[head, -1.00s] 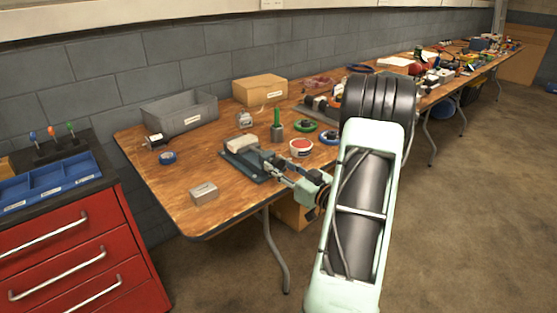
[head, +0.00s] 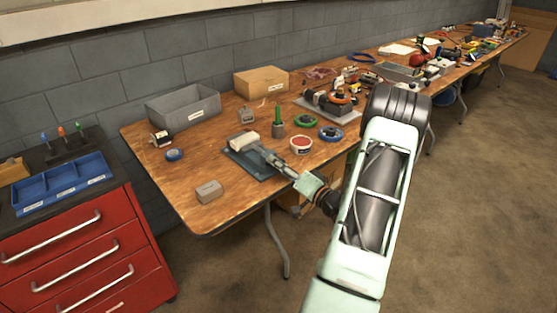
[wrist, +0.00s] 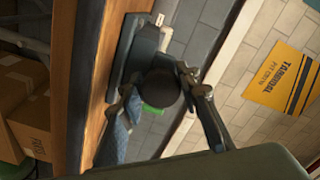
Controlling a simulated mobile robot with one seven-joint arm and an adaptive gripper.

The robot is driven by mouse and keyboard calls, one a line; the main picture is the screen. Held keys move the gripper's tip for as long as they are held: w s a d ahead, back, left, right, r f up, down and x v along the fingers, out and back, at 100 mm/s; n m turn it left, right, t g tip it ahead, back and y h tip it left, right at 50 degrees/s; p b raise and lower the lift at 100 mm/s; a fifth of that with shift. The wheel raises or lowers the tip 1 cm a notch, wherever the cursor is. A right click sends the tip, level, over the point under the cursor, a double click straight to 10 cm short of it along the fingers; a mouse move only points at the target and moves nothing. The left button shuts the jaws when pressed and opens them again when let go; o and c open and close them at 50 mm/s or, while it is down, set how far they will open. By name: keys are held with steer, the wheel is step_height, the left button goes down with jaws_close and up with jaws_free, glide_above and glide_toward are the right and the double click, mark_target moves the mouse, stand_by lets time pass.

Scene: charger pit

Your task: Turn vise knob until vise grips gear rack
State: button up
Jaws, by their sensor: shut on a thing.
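The vise (head: 257,168) is a dark blue-grey tool near the table's front edge; it also shows in the wrist view (wrist: 145,48). A pale block (head: 243,141) sits at its far end; I cannot tell whether this is the gear rack or whether the jaws touch it. The vise knob (wrist: 158,88) is a dark round end facing my wrist camera. My gripper (head: 272,157) reaches in from the right. In the wrist view my gripper (wrist: 158,90) has one finger on each side of the knob and is shut on it. The vise jaws are mostly hidden there.
A small grey block (head: 209,191) lies left of the vise. A red-topped round tin (head: 301,144) and a green-handled tool (head: 278,120) stand close by on the right. A grey bin (head: 183,110) and a cardboard box (head: 262,82) stand behind.

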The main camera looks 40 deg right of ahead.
steer(key=m+p, duration=0.1)
steer(key=m, duration=0.1)
steer(key=m+p, duration=0.1)
steer(key=m, duration=0.1)
steer(key=m+p, duration=0.1)
steer(key=m, duration=0.1)
steer(key=shift+r+m+p, duration=0.25)
steer(key=shift+m+p, duration=0.05)
steer(key=shift+p, duration=0.05)
steer(key=m+p, duration=0.2)
steer(key=m, duration=0.4)
steer(key=shift+m+p, duration=0.3)
steer(key=o, duration=1.2)
steer(key=shift+c, duration=0.2)
steer(key=s, duration=1.2)
steer(key=shift+d, duration=0.45)
